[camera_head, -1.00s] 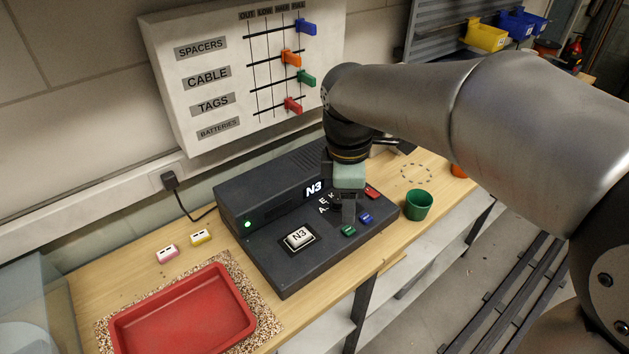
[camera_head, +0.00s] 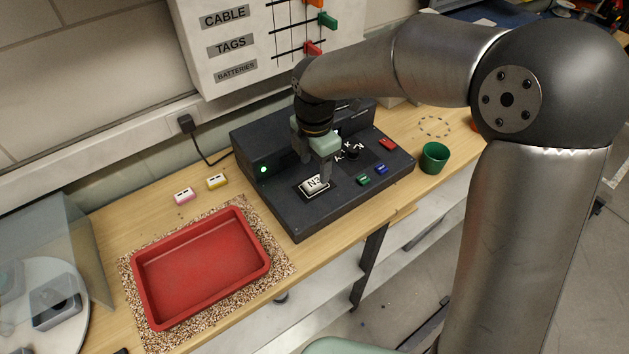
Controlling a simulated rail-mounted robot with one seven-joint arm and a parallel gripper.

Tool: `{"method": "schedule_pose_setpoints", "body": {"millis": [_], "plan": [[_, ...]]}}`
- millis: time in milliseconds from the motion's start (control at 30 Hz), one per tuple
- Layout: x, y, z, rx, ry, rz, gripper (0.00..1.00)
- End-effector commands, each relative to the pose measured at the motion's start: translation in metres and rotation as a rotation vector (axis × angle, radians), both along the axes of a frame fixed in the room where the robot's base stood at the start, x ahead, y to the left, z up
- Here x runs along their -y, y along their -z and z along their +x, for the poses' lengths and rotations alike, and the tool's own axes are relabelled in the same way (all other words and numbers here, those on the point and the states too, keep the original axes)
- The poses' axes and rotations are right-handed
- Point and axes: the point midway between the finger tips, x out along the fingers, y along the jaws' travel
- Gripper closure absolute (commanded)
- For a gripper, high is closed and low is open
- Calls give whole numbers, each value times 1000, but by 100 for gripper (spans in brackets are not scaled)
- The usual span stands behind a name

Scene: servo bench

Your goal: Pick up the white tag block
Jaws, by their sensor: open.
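The white tag block (camera_head: 312,187), marked N3, lies in a dark recess on the flat front part of the black machine (camera_head: 297,222). My gripper (camera_head: 316,171) is above the machine, with its fingers pointing down and apart. One finger comes down at the block's right edge in the picture, the other behind it, toward the machine's raised back. The fingers appear open with nothing held between them. I cannot tell whether either finger touches the block.
A red tray (camera_head: 200,265) sits on a speckled mat (camera_head: 283,268) at the left. A pink-and-white block (camera_head: 184,196) and a yellow one (camera_head: 217,182) lie behind it. Green (camera_head: 363,180), blue (camera_head: 380,169) and red (camera_head: 388,144) buttons and a green cup (camera_head: 434,158) are at the right.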

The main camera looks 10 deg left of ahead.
Motion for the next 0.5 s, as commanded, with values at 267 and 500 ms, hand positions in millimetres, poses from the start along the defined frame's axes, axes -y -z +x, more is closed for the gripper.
{"method": "schedule_pose_setpoints", "body": {"millis": [267,500], "plan": [[-1,25,3,-5,-1,-2,45],[-2,54,5,-1,1,-2,45]]}}
